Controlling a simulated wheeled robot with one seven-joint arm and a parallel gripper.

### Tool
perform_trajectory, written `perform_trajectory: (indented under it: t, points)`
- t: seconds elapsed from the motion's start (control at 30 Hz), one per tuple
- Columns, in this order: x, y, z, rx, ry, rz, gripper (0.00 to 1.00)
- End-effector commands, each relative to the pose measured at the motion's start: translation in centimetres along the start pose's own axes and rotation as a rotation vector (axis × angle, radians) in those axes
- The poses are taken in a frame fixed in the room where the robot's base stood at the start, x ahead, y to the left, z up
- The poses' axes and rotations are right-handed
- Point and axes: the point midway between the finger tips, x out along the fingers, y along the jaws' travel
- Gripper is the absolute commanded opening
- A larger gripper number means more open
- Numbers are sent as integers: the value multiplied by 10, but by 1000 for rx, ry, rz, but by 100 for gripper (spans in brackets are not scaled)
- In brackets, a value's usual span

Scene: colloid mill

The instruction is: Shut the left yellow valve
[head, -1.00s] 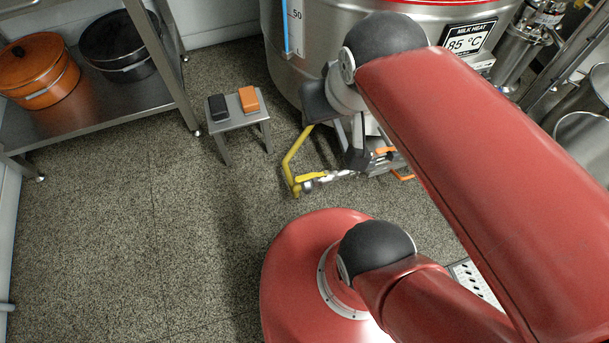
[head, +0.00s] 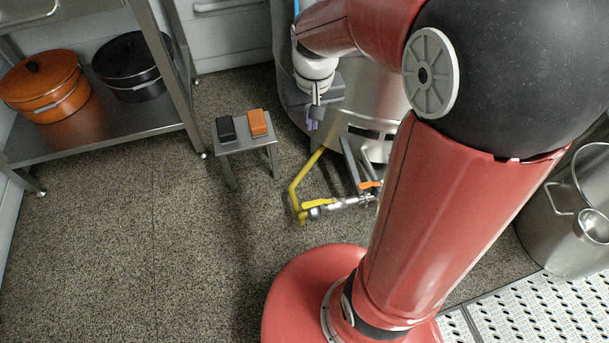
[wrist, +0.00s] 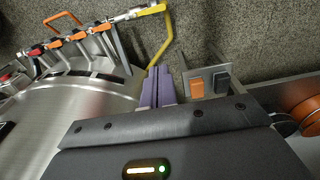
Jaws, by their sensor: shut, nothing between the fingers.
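The yellow valve handle (head: 316,204) sits at the left end of a steel pipe (head: 345,203) low by the tank, lying roughly along the pipe. It also shows in the wrist view (wrist: 152,10) at the top. It is the only yellow valve handle I can make out. A bent yellow pipe (head: 296,187) joins at this end. My gripper (head: 313,122) is shut and empty, above and apart from the handle, in front of the tank. Its purple fingers (wrist: 158,85) are together in the wrist view. My arm hides the right part of the pipe in the head view.
The steel tank (head: 375,90) stands behind the pipe. Orange-handled valves (wrist: 78,37) line the same pipe. A small stool (head: 247,144) with a black and an orange block stands left. A shelf with pots (head: 100,135) is farther left. Floor at front left is clear.

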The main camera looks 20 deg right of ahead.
Motion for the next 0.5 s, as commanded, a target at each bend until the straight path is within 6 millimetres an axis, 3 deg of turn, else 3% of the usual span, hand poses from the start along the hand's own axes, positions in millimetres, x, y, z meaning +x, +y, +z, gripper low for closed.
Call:
perform_trajectory:
  t: [0.03, 0.3, 0.5]
  points:
    - [23, 0, -8, 2, -37, 0, 0]
    - [123, 0, -41, 11, -198, 0, 0]
    - [182, 0, -51, 16, -283, 0, 0]
